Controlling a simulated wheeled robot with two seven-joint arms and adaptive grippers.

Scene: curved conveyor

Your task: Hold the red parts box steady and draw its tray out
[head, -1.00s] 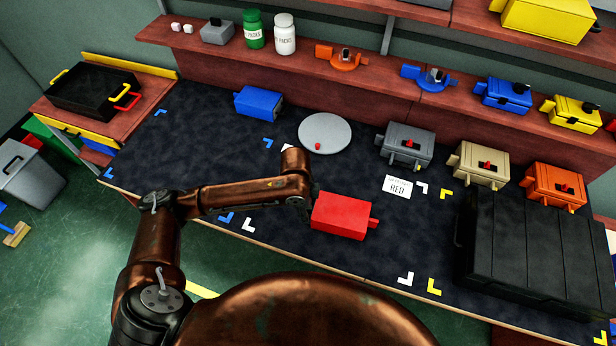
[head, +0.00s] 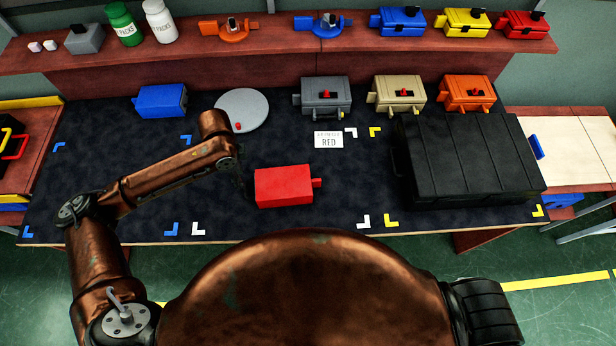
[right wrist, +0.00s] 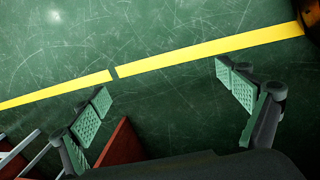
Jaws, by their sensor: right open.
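The red parts box (head: 283,187) lies on the dark bench mat near the front edge, with a small red tab (head: 317,183) sticking out of its right end. My left arm reaches in from the left, and my left gripper (head: 243,184) is a dark shape at the box's left end. Its fingers are mostly hidden and dark against the mat, so I cannot tell whether they grip or only touch the box. My right gripper (right wrist: 165,108) shows in the right wrist view with its fingers wide apart and empty, above the green floor. It is not seen in the head view.
A card reading RED (head: 329,140) lies behind the box. A black case (head: 465,160) stands to the right, a grey disc (head: 241,110) and a blue box (head: 161,101) behind. Grey, tan and orange boxes line the back. The mat just right of the red box is clear.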

